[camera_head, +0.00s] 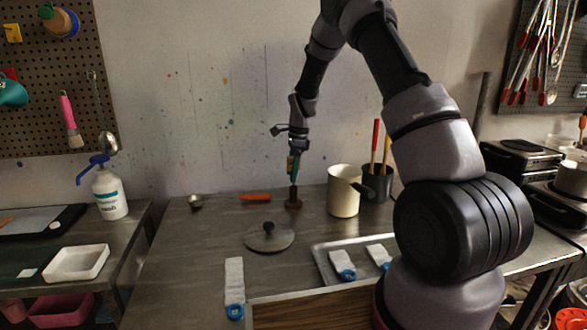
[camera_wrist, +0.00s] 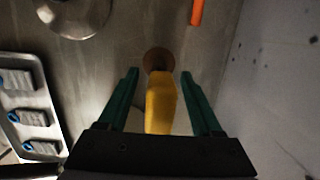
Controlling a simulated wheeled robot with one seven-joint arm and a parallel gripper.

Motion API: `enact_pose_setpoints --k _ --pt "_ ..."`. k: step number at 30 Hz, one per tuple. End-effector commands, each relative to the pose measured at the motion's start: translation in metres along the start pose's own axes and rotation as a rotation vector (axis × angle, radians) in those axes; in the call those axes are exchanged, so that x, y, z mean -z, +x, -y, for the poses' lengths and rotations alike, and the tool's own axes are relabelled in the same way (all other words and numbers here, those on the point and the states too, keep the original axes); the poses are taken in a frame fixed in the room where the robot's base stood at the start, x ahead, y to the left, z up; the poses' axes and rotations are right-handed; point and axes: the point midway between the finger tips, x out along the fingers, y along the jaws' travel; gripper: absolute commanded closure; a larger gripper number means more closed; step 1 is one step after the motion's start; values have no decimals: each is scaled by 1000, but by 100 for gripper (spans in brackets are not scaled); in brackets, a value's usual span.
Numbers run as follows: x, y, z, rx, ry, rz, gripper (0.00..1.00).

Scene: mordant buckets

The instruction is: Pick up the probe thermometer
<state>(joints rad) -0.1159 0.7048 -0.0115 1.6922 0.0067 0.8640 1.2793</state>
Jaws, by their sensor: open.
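A yellow upright thing, which I take to be the probe thermometer (camera_wrist: 161,105), stands in a small round brown base (camera_wrist: 158,58). In the head view the brown base (camera_head: 293,202) is on the metal counter, left of the cream pot. My gripper (camera_wrist: 160,74) points down over it, with its green fingers spread on either side of the yellow body. Gaps show between the body and both fingers. In the head view my gripper (camera_head: 293,166) hides most of the yellow body; its display and markings cannot be made out.
The cream pot (camera_head: 343,192) and a dark holder with red-handled tools (camera_head: 377,182) stand close on the right. An orange object (camera_head: 255,197) and a round lid (camera_head: 269,238) lie to the left. A metal tray (camera_head: 326,262) is in front. The wall is close behind.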

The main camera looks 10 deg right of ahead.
Motion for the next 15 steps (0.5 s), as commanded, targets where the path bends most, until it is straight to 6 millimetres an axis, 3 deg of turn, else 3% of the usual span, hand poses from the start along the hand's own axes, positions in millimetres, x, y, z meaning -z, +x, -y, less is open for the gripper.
enact_pose_setpoints --k 1,6,15 --pt "0 0 0 0 0 0 34" --pt "0 0 0 0 0 0 99" --pt "0 -1 0 1 0 0 100"
